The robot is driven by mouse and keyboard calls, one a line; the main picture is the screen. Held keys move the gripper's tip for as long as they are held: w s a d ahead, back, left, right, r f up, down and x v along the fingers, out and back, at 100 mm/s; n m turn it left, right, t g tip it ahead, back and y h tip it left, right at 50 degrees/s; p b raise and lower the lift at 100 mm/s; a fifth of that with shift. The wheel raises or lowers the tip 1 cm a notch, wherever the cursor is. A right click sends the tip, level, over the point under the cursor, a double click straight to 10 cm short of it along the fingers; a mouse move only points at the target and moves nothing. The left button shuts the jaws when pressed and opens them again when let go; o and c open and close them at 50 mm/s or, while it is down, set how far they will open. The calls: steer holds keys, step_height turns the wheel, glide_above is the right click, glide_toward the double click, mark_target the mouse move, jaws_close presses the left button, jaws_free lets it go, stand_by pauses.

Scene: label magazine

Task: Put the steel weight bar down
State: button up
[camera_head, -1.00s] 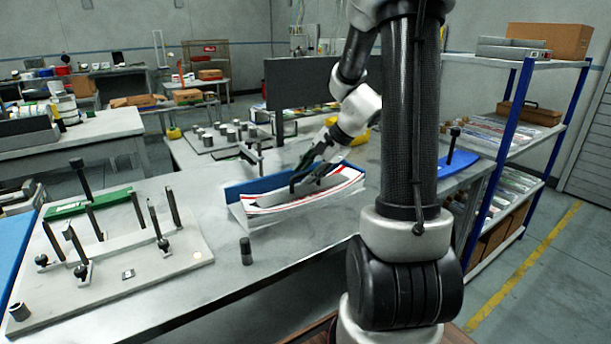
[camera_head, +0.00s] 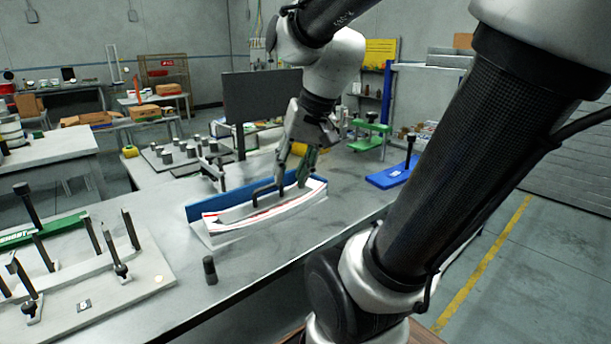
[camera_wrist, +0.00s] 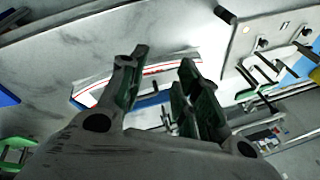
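The white label magazine (camera_head: 228,235) stands on the table with a blue back wall (camera_head: 235,199) and red-edged white labels. A grey bar with a dark handle (camera_head: 264,190), apparently the steel weight bar, lies in it on the labels. My gripper (camera_head: 291,184) is over the right part of the magazine, right of the handle. In the wrist view my gripper (camera_wrist: 163,58) has its fingers apart with nothing clearly between them; the magazine's red-edged labels (camera_wrist: 160,70) show beyond. Whether a finger touches the bar or the magazine cannot be told.
A pale fixture board (camera_head: 130,290) with dark posts is at the left. A short dark cylinder (camera_head: 209,270) stands in front of the magazine. A blue plate with a post (camera_head: 392,176) is to the right. A dark panel (camera_head: 262,95) stands behind. The front table strip is mostly clear.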

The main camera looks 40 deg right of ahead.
steer(key=s+n+h, duration=0.1)
steer(key=s+n, duration=0.4)
steer(key=shift+r+t+h, duration=0.15)
steer(key=shift+t+h, duration=0.15)
steer(key=shift+h, duration=0.1)
